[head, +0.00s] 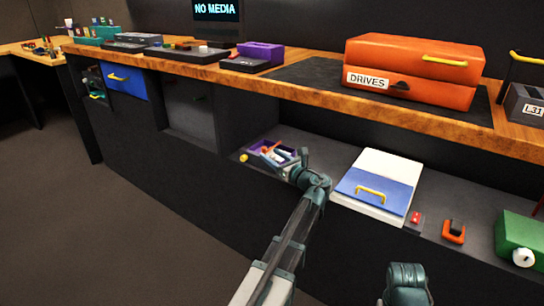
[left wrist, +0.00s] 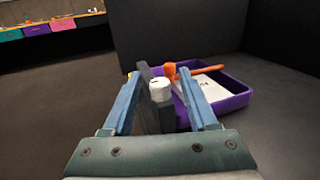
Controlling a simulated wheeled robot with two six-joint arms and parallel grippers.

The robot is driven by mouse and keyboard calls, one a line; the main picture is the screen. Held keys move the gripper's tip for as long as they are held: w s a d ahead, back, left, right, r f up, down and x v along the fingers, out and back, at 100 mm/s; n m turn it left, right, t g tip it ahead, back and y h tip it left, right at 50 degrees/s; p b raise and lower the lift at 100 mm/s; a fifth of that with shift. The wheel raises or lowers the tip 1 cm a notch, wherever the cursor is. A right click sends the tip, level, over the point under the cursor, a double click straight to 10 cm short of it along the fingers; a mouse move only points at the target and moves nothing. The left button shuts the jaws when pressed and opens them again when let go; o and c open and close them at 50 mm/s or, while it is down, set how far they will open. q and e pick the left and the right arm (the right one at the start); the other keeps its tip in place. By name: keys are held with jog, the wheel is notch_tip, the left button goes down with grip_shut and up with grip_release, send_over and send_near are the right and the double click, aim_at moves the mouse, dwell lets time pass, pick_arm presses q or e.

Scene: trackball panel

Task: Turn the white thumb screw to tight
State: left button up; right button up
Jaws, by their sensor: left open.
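A white round knob (left wrist: 160,89) that looks like the thumb screw shows in the left wrist view, in front of a dark grey upright piece (left wrist: 144,75). My left gripper (left wrist: 160,86) is open, with a blue finger on either side of the knob and visible gaps. I cannot tell whether either finger touches it. In the head view my left gripper (head: 288,170) is at the purple tray on the low shelf and hides the knob. Another white knob (head: 523,257) is on a green box (head: 520,236) at the far right.
The purple tray (left wrist: 237,102) behind the knob holds an orange-handled tool (left wrist: 198,73) and pale items. A white and blue panel with a yellow handle (head: 371,190) lies to the right on the shelf. The wooden counter (head: 330,103) overhangs the shelf.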

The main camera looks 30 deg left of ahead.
pick_arm(q)
jog(key=shift+w+a, duration=0.1)
jog(key=shift+a, duration=0.15)
grip_shut()
jog(key=shift+m+t, duration=0.3)
jog(key=shift+t, duration=0.1)
jog(key=shift+s+m+t+h, duration=0.25)
jog(key=shift+m+t+h, duration=0.4)
jog(key=shift+t, duration=0.25)
jog(key=shift+m+t+h, duration=0.75)
jog(key=shift+t, duration=0.25)
jog(key=shift+w+m+t+h, duration=0.15)
jog(key=shift+m+t+h, duration=1.25)
jog(key=shift+h, duration=0.45)
jog(key=shift+w+m+t+h, duration=0.1)
jog(key=shift+m+t+h, duration=1.1)
jog(key=shift+m+h, duration=0.5)
jog(key=shift+d+h, duration=0.1)
jog(key=shift+h, duration=0.15)
